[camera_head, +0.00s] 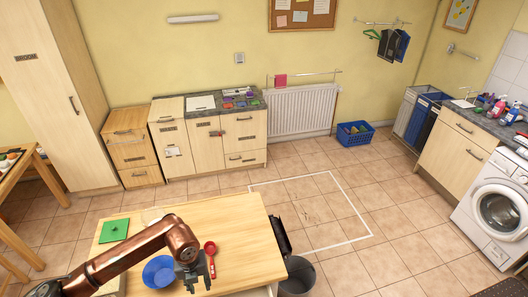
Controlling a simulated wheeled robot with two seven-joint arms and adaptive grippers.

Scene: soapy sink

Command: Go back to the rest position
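My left arm is copper-coloured and reaches in from the bottom left over the wooden table (245,240). A red spoon-like utensil (210,248) lies just behind the gripper. A green square item (114,230) lies at the table's left. My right gripper is not in view.
A dark bin (297,278) stands right of the table. The tiled floor with a white-outlined square (312,212) is clear. Cabinets (208,142) and a radiator (302,110) line the back wall. A blue basket (355,133) and a washing machine (496,207) stand to the right.

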